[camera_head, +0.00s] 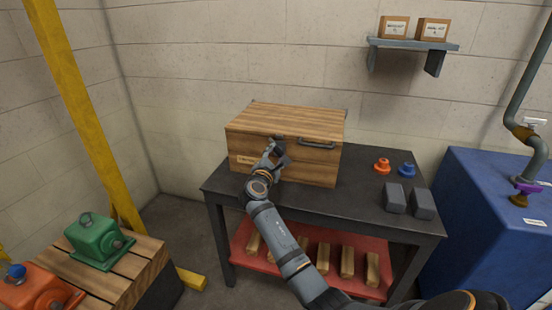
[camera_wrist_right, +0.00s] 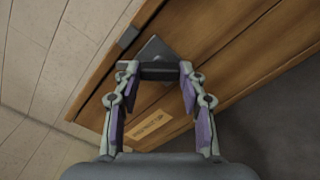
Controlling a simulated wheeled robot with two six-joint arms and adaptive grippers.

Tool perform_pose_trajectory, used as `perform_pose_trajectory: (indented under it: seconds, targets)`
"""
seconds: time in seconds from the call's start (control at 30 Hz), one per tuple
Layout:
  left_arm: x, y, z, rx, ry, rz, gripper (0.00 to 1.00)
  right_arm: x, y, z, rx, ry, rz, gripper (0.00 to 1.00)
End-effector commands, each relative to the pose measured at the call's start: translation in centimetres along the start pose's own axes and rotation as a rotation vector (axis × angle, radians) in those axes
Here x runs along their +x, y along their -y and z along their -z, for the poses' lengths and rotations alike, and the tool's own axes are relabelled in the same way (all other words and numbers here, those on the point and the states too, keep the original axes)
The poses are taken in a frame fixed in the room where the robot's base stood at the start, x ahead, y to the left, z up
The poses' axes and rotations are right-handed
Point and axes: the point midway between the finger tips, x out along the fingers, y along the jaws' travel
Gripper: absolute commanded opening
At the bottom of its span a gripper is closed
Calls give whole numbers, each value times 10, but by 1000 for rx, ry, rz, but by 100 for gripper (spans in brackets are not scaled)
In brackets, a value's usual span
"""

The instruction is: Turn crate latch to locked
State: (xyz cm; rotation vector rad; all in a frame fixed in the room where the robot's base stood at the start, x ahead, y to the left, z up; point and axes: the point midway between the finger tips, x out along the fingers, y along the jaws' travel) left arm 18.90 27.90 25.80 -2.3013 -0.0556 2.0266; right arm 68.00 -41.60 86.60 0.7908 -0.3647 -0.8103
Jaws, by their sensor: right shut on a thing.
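The wooden crate (camera_head: 310,161) stands closed on the dark table, with a label and a dark handle on its front. My right gripper (camera_head: 275,156) is at the crate's front, near the upper edge of that face. In the right wrist view my gripper (camera_wrist_right: 158,82) is shut on the dark latch (camera_wrist_right: 153,50), whose bar lies between the two fingertips. The latch's plate shows beyond the fingers against the wood. In the head view the fingers mostly hide the latch, and I cannot tell its exact turn. My left gripper is not in view.
The dark table (camera_head: 375,221) also holds an orange knob (camera_head: 382,166), a blue knob (camera_head: 407,170) and two grey blocks (camera_head: 394,196). Wooden blocks lie on its red lower shelf (camera_head: 240,261). A blue cabinet (camera_head: 474,215) stands right; a green motor (camera_head: 98,241) sits on a pallet left.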

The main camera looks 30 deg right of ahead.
Motion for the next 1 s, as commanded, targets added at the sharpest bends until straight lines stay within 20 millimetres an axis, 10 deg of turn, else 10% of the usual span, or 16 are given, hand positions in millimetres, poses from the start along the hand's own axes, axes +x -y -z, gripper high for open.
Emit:
perform_pose_trajectory:
  seconds: [1.0]
  targets:
    - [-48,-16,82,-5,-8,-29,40,0,2,2,713,0,4,10]
